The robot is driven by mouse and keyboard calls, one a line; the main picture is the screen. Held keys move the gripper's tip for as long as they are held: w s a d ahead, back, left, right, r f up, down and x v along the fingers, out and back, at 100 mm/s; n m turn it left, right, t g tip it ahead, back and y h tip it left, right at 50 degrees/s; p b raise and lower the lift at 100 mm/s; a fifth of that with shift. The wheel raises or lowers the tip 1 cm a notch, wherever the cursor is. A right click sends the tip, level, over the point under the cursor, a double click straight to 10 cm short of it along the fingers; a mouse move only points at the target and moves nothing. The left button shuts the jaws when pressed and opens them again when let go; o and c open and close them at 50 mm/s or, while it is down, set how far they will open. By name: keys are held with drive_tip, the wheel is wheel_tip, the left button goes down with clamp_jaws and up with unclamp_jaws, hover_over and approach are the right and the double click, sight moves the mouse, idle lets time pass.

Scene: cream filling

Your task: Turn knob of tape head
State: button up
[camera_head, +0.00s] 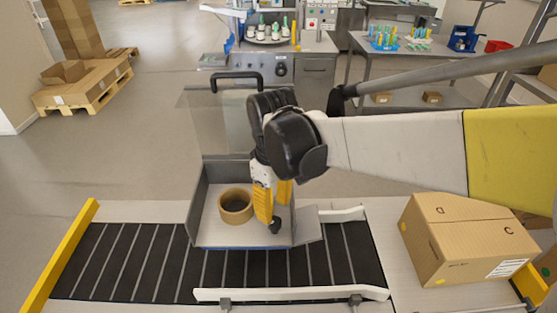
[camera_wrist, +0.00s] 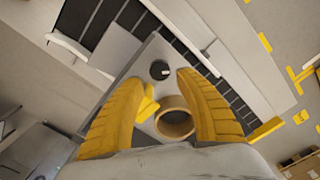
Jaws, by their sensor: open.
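The tape head (camera_head: 218,232) is a grey tray-like unit with side walls, lying across the black conveyor. A brown tape roll (camera_head: 236,206) sits on it; the roll also shows in the wrist view (camera_wrist: 174,123). A small black knob (camera_head: 275,228) stands on the unit to the right of the roll. In the wrist view the knob (camera_wrist: 160,70) lies just beyond and between my fingertips. My gripper (camera_head: 275,207) has yellow fingers, points down over the knob and is open and empty. In the wrist view my gripper (camera_wrist: 160,82) shows both fingers apart. I cannot tell whether either finger touches the knob.
The conveyor (camera_head: 130,262) has a yellow end bar (camera_head: 60,262) and pale side rails (camera_head: 290,294). A cardboard box (camera_head: 468,243) stands at the right. A clear panel with a black handle (camera_head: 236,77) rises behind the tape head. Work tables stand farther back.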

sight(274, 221)
wheel_tip(274, 221, down, 6)
drive_tip(key=shift+r+b, duration=0.2)
drive_tip(key=shift+b, duration=0.4)
clamp_jaws()
